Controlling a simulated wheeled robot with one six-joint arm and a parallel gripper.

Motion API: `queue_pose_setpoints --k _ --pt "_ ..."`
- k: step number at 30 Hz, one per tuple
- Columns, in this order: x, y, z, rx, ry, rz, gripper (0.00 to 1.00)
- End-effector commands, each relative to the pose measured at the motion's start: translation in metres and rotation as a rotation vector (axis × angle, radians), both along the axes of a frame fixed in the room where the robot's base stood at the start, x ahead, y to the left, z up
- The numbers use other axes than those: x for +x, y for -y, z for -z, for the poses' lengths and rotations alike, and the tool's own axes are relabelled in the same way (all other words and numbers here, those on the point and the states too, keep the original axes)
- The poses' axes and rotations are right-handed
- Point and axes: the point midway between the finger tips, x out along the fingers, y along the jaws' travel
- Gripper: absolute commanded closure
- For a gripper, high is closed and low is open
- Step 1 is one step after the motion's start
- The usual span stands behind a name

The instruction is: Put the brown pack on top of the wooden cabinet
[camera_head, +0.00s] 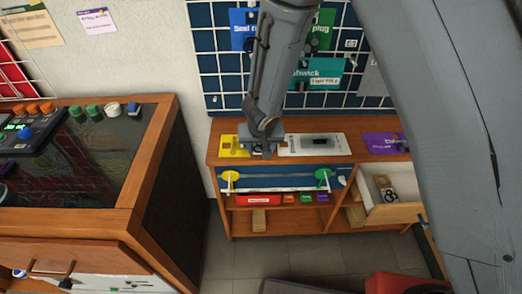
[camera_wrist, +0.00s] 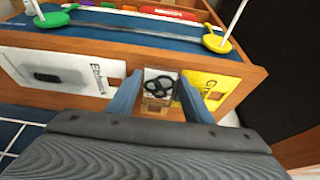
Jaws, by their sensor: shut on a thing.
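My gripper (camera_head: 262,148) is over the left part of the wooden cabinet's top (camera_head: 380,158). In the wrist view my gripper (camera_wrist: 157,78) is shut on a small brown pack (camera_wrist: 157,104) with black rings on it, held between the two fingertips. The pack is between the white sheet and the yellow sheet on the cabinet top (camera_wrist: 250,78). I cannot tell whether it touches the top. In the head view the held pack is mostly hidden by my gripper. A similar small brown item (camera_head: 384,187) lies in the white open drawer.
A yellow sheet (camera_head: 230,146), a white sheet (camera_head: 312,144) with a dark object and a purple sheet (camera_head: 388,142) lie on the top. Yellow and green round tags stick out in front. A gridded board (camera_head: 215,65) stands behind. A dark-topped bench (camera_head: 105,150) is left.

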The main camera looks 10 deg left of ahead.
Motion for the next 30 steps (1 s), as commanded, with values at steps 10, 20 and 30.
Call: queue_pose_setpoints --k 10,20,30 --pt "0.0002 -0.0004 0.0039 0.001 0.001 0.000 0.75" --pt "0.0004 -0.0003 0.0078 0.001 0.001 0.000 0.51" --pt "-0.0003 -0.0002 0.0075 0.001 0.000 0.000 0.35"
